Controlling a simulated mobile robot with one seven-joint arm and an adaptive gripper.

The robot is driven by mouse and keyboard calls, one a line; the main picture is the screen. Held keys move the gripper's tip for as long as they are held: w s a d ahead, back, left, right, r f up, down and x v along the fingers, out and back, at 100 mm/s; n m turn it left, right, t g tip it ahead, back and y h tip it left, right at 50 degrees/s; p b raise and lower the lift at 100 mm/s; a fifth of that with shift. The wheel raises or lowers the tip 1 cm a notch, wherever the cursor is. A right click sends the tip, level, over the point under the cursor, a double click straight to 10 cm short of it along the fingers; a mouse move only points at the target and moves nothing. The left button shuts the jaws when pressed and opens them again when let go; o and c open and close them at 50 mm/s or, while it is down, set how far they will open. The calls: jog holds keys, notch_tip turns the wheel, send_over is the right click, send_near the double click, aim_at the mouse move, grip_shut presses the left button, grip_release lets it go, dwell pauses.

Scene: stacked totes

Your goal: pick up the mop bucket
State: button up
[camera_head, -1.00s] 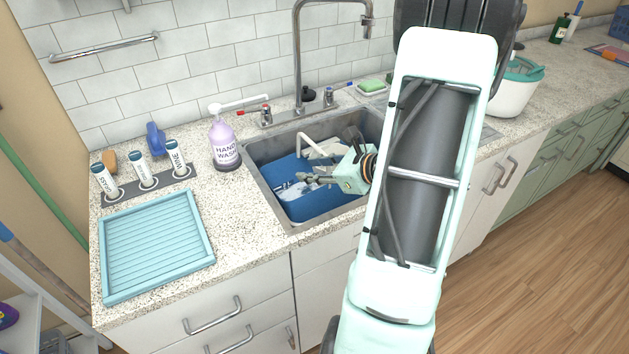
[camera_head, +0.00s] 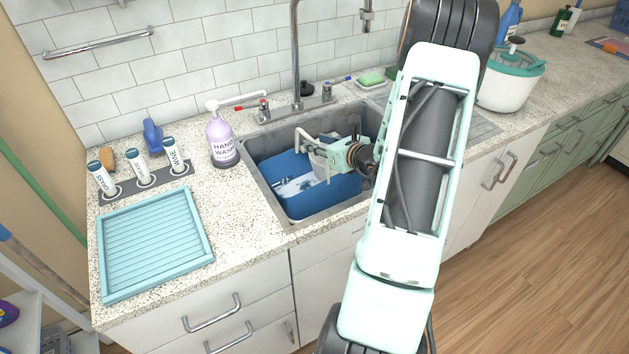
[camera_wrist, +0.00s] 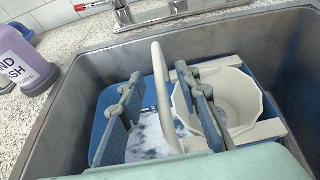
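The mop bucket is a blue bucket (camera_head: 325,195) with a beige handle and wringer, standing in the sink. Its blue wall (camera_wrist: 88,135) and upright beige handle (camera_wrist: 160,85) show in the wrist view. A cup-shaped beige wringer (camera_wrist: 238,98) sits at its right side, and white-and-dark mottled contents show inside. My gripper (camera_head: 322,155) is over the bucket. In the wrist view my gripper (camera_wrist: 160,108) is open, with its two grey-blue fingers apart on either side of the handle. Gaps show between handle and fingers; part of the bucket is hidden by my gripper.
The metal sink (camera_head: 262,185) encloses the bucket closely. A faucet (camera_head: 297,60) rises behind it. A hand wash bottle (camera_head: 221,140) stands left, beside a teal drying tray (camera_head: 155,243). A white tub with teal rim (camera_head: 510,85) stands right.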

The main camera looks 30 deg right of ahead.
aim_at(311, 138)
jog(key=x, duration=0.3)
jog(key=shift+w, duration=0.35)
grip_shut()
jog(key=shift+w+r, duration=0.1)
jog(key=shift+r, duration=0.1)
